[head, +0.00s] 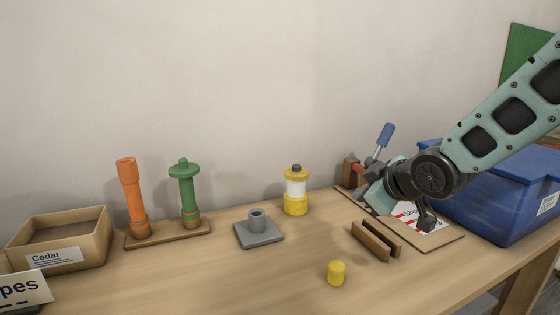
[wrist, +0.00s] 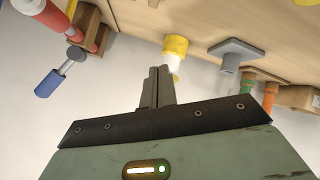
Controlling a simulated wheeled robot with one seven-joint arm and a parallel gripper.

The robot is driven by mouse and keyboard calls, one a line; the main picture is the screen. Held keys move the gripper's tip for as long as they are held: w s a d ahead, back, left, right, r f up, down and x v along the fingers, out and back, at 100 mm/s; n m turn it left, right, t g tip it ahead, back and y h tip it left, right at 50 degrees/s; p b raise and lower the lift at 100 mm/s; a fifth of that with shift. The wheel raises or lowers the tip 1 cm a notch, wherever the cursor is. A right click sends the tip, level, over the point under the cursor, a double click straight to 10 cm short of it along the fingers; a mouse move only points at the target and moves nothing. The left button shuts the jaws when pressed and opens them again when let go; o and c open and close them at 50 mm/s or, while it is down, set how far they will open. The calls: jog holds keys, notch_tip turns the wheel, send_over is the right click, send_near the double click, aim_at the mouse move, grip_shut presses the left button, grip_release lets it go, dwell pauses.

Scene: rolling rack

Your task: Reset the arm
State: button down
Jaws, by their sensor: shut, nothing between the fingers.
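My arm (head: 490,130) reaches in from the upper right in the head view, and its end is above the right part of the table. My gripper (wrist: 157,72) shows in the wrist view with its two grey fingers together and nothing between them. In the head view the fingertips are hidden or too small to make out. In the wrist view the fingers point toward the yellow and white lantern-like object (wrist: 174,52), which also stands on the table in the head view (head: 295,189). I cannot tell the distance between them.
A blue bin (head: 510,190) stands beside my arm at the right. A blue-handled tool (head: 384,138) rises behind my wrist. Wooden rails (head: 370,242), a yellow cap (head: 336,273), a grey socket base (head: 258,232), orange (head: 131,195) and green (head: 186,185) posts and the Cedar box (head: 60,238) stand leftward.

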jog(key=s+a+f+g, duration=0.1)
jog(key=s+g, duration=0.1)
jog(key=s, duration=0.3)
jog(key=s+a+f+m+g+h, duration=0.1)
jog(key=s+a+f, duration=0.1)
jog(key=s, duration=0.4)
jog(key=s+a+f+m+g, duration=0.1)
jog(key=s+f+g, duration=0.1)
jog(key=s, duration=0.4)
jog(key=shift+a+g, duration=0.3)
jog(key=shift+a, duration=0.05)
jog(key=s+d+f+g+h, duration=0.15)
jog(key=s+g, duration=0.25)
jog(key=s, duration=1.1)
notch_tip(320, 180, up, 14)
jog(key=m+p, duration=0.1)
jog(key=p, duration=1.3)
jog(key=shift+a+h, duration=0.25)
jog(key=shift+h, duration=0.1)
